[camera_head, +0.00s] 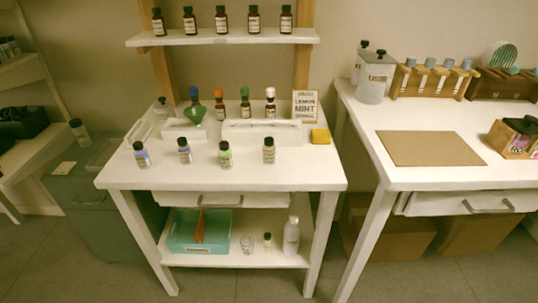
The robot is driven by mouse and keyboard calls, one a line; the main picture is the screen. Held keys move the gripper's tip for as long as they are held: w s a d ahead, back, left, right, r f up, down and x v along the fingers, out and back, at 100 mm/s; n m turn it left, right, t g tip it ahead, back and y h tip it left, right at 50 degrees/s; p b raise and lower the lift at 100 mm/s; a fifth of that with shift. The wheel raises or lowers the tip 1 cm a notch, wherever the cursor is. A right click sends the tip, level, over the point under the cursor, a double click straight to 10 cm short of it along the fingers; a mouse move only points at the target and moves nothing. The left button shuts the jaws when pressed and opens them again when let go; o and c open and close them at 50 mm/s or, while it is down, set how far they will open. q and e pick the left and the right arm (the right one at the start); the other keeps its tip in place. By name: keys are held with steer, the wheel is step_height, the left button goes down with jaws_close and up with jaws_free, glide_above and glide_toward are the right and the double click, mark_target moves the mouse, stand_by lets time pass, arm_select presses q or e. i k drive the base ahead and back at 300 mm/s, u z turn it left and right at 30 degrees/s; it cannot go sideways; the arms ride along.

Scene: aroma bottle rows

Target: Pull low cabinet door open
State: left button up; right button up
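A low grey-green cabinet (92,235) stands on the floor at the left, partly hidden behind the left leg of the white table. Its front appears closed. A small handle (90,199) shows near the upper part of its front. A pale label and a small dark-capped bottle (79,132) are on or near its top. Neither of my grippers is in view.
A white table (300,178) with several bottles, a drawer and a lower shelf stands just right of the cabinet. A white shelf unit (28,72) is at the far left. A second white table (430,120) is at the right. Grey floor shows in front.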

mark_target(106, 232)
steer(key=u, duration=0.15)
steer(key=k, duration=0.45)
steer(key=u, duration=2.1)
steer(key=i, duration=1.5)
steer(key=z, duration=0.85)
steer(key=i, duration=0.75)
steer(key=z, duration=0.85)
